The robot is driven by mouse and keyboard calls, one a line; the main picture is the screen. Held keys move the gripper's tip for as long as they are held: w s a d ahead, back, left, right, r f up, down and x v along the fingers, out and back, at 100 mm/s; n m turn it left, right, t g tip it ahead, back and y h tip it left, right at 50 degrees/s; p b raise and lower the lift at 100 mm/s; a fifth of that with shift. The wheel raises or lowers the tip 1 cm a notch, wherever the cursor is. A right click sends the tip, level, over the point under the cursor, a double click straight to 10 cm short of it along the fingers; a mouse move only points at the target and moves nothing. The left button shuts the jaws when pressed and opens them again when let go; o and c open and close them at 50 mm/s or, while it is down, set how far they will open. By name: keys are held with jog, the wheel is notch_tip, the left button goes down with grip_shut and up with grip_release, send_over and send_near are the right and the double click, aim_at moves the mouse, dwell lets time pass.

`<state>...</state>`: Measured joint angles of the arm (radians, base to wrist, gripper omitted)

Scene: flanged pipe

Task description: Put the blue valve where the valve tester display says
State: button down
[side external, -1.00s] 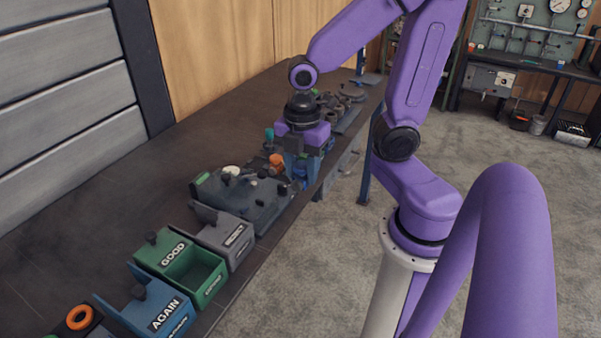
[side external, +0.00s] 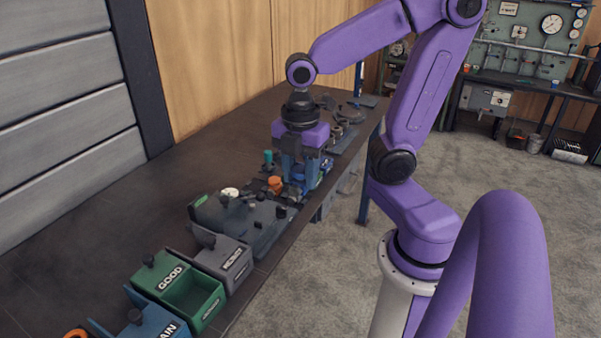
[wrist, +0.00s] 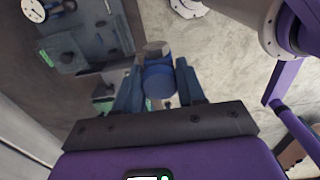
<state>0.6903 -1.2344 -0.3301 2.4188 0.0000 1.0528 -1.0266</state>
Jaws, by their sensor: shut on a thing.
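My gripper (side external: 297,181) is shut on the blue valve (wrist: 159,80), which sits between the two fingers in the wrist view. In the side view the gripper points down over the bench, and its fingers and the orange valve partly hide what it holds. The valve tester (side external: 245,222) is a dark grey unit with a white dial, left of and nearer than the gripper. Its dial (wrist: 34,9) also shows at the top left of the wrist view. I cannot read a verdict on the tester.
Nearer along the bench stand a grey bin (side external: 228,262), a green bin marked GOOD (side external: 183,293) and a blue bin (side external: 152,322), partly cut off. An orange valve (side external: 274,184) and a teal-topped part (side external: 268,158) stand close left of the gripper. Several grey parts lie behind.

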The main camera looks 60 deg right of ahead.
jog(key=w+a+f, duration=0.3)
jog(key=w+a, duration=0.1)
jog(key=a, duration=0.3)
jog(key=w+a+f, duration=0.3)
jog(key=w+a, duration=0.1)
jog(key=a, duration=0.4)
jog(key=w+a+f, duration=0.3)
jog(key=w+a, duration=0.1)
jog(key=a, duration=0.3)
jog(key=shift+w+a+f, duration=0.25)
jog(key=shift+w, duration=0.05)
jog(key=shift+f, duration=0.15)
jog(key=shift+f, duration=1.95)
jog(key=shift+f, duration=2.85)
dwell(0.3)
